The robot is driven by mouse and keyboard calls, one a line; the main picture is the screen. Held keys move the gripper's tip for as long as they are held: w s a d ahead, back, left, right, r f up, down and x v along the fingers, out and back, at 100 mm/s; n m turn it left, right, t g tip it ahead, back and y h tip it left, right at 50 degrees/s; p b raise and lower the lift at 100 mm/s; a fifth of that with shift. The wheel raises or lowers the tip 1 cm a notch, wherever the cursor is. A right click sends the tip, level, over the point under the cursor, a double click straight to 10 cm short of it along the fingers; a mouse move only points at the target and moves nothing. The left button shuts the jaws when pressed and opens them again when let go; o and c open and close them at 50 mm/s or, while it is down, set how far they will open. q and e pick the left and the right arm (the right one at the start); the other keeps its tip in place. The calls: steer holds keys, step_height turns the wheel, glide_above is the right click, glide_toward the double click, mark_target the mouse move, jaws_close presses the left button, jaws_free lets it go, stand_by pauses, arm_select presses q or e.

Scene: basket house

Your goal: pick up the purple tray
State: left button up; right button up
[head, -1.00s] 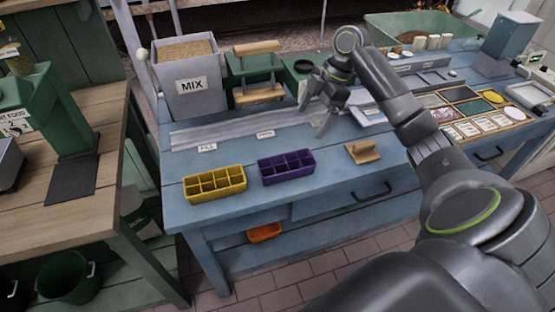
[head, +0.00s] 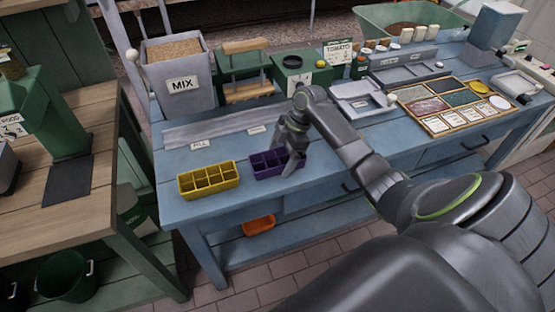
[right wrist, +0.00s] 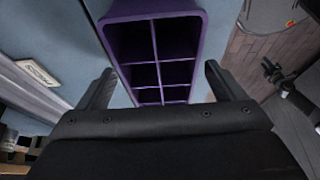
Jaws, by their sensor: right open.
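The purple tray (head: 262,163), a small block of open square cells, sits on the blue bench next to a yellow tray (head: 209,180). My right gripper (head: 286,168) is open above the purple tray's right end, with its fingers pointing down. In the right wrist view the purple tray (right wrist: 155,52) runs away between the two open fingers (right wrist: 158,88), and its cells look empty. I cannot tell whether the fingers touch it. My arm hides part of its right end in the head view. My left gripper is not in view.
The blue bench (head: 330,165) also holds a grey MIX bin (head: 178,85), a green press (head: 245,75), a white scale-like tray (head: 360,100) and a tray of colored seed compartments (head: 455,105). An orange container (head: 258,225) sits on the shelf below. A wooden table (head: 50,195) stands at left.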

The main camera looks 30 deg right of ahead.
steer(key=shift+a+f, duration=0.25)
steer(key=shift+f, duration=0.45)
steer(key=c, duration=1.1)
